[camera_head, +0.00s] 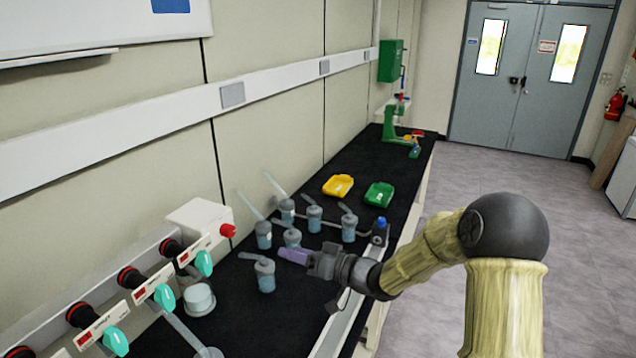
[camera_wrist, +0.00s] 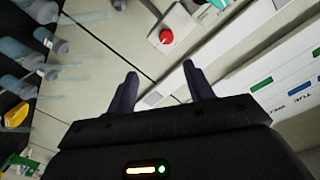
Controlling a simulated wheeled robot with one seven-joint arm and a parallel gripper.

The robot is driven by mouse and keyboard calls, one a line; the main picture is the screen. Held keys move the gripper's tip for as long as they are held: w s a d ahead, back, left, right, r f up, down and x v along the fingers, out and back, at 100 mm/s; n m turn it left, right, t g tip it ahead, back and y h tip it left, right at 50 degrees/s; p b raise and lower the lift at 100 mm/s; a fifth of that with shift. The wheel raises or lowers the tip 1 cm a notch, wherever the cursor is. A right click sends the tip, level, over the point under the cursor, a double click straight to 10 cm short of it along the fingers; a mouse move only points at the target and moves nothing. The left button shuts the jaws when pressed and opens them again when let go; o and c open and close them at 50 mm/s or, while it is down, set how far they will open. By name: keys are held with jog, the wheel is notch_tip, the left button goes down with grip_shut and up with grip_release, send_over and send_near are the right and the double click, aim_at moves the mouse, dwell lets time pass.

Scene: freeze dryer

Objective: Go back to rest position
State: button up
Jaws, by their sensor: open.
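My gripper (camera_head: 293,256) reaches over the black bench from the right, with its purple fingers pointing left among the flasks. In the wrist view my gripper (camera_wrist: 160,88) has its two dark fingers spread apart with nothing between them. The wrist camera looks toward the wall and the freeze dryer. A grey-blue flask (camera_head: 265,276) stands upright just left of the fingertips, apart from them in the picture. Another flask (camera_head: 292,238) stands close behind the fingers; I cannot tell the exact gap.
The freeze dryer (camera_head: 198,222) with a red knob and several teal-handled valves (camera_head: 165,296) lines the left. More flasks, a yellow tray (camera_head: 338,186) and a green tray (camera_head: 379,195) stand farther back on the bench (camera_head: 384,160). Floor (camera_head: 520,172) to the right is clear.

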jog(key=s+d+f+m+t+h, duration=0.1)
jog(key=s+d+f+m+h, duration=0.15)
jog(key=d+h, duration=0.5)
jog(key=s+d+f+m+h, duration=0.2)
jog(key=s+d+f+h, duration=0.15)
jog(key=d+h, duration=0.4)
jog(key=s+d+f+m+g, duration=0.1)
jog(key=s+d, duration=0.3)
jog(key=s, duration=0.4)
jog(key=s+d+f+m+g+h, duration=0.1)
jog(key=s+d+g, duration=0.3)
jog(key=s, duration=0.5)
jog(key=shift+s+g, duration=0.2)
jog(key=shift+g, duration=0.1)
jog(key=c, duration=0.3)
jog(key=shift+w, duration=0.15)
jog(key=shift+c, duration=0.2)
